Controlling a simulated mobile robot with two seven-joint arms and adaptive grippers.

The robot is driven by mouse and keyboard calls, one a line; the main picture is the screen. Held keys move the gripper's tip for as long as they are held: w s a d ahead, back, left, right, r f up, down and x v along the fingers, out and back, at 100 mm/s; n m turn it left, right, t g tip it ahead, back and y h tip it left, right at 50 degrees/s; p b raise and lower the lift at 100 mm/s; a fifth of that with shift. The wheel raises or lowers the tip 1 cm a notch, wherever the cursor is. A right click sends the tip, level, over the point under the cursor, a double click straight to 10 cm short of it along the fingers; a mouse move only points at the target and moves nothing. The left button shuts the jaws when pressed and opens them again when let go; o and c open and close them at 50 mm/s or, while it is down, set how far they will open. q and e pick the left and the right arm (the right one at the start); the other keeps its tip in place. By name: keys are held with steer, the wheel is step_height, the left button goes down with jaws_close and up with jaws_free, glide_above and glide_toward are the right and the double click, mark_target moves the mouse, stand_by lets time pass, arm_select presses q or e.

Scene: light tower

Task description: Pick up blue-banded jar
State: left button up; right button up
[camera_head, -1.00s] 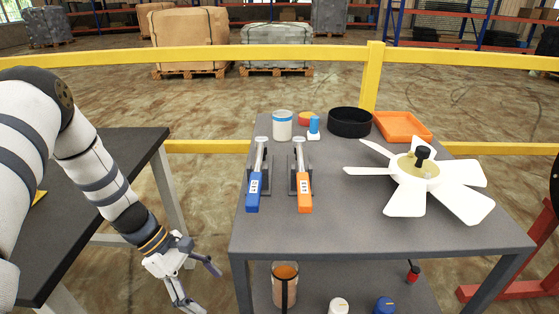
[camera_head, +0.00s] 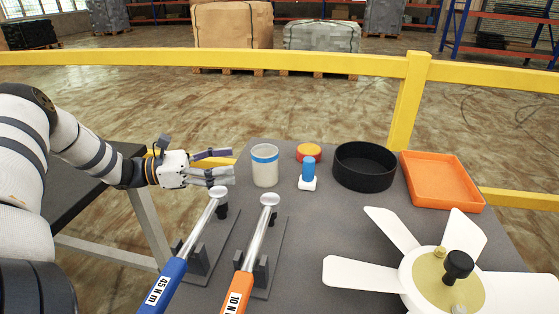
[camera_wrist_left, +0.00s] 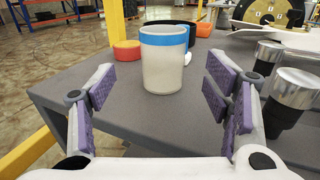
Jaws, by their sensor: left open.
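The blue-banded jar (camera_head: 265,170) is a pale cylinder with a blue band near its top. It stands upright at the back left of the grey table. My left gripper (camera_head: 222,165) points at it from the left in the head view, with its fingertips a short way from it. In the left wrist view the jar (camera_wrist_left: 163,65) is ahead, in line with the gap between the open fingers of my left gripper (camera_wrist_left: 160,98). Nothing is between the fingers. My right gripper is in neither view.
An orange round piece (camera_head: 309,152), a blue and white piece (camera_head: 308,172), a black bowl (camera_head: 364,167) and an orange tray (camera_head: 441,180) stand right of the jar. A blue wrench (camera_head: 178,267) and an orange wrench (camera_head: 246,267) lie in front. A white fan (camera_head: 420,270) is nearer right.

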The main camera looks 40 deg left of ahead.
mark_target(265, 158)
arm_select(q)
steer(key=b+x, duration=0.1)
steer(key=x, duration=0.7)
steer(key=shift+w+d, duration=0.15)
steer(key=shift+d, duration=0.25)
steer(key=shift+w+d+r, duration=0.15)
steer(key=shift+w+d, duration=0.05)
steer(key=shift+w, duration=0.15)
steer(key=c, duration=1.3)
